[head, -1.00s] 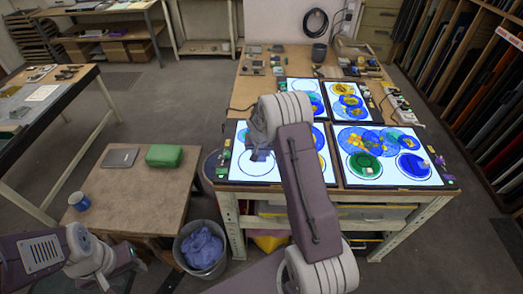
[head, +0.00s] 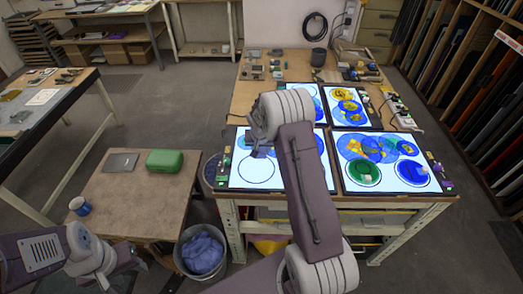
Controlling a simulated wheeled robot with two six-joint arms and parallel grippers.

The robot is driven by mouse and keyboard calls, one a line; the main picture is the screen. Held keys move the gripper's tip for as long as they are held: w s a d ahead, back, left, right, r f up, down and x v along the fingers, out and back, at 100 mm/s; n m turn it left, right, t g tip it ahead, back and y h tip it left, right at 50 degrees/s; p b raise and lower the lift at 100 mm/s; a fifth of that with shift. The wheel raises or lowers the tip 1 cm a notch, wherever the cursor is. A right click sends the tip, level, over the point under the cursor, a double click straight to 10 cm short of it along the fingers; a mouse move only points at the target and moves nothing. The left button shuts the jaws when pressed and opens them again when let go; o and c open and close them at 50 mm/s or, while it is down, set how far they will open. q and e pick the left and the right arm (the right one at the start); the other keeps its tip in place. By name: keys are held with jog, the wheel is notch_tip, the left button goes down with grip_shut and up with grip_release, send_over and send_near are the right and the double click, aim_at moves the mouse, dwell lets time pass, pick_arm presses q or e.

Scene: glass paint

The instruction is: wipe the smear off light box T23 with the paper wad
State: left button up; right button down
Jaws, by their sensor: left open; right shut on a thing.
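Several lit light boxes lie on the wooden bench; no label is legible, so I cannot tell which is T23. The front left light box (head: 238,178) shows an empty dark circle outline and some blue paint, partly behind my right arm. The front right light box (head: 430,183) bears blue, yellow and green paint. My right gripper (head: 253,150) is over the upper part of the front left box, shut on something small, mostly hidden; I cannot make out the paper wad. My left gripper (head: 138,262) is open, low at the left, beside the small table. I cannot pick out the smear for certain.
A small wooden table (head: 130,205) holds a green case (head: 165,161), a grey flat item (head: 121,163) and a blue mug (head: 80,205). A bin (head: 201,250) with blue crumpled material stands beside the bench. Tools and small items line the bench's back.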

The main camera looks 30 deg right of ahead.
jog(key=r, duration=0.1)
jog(key=r+p, duration=0.1)
jog(key=shift+w+r+p, duration=0.25)
jog(key=shift+r+p, duration=0.05)
jog(key=shift+s+r+p, duration=0.15)
jog(key=shift+r+p, duration=0.4)
jog(key=shift+r, duration=0.3)
jog(key=shift+f, duration=0.1)
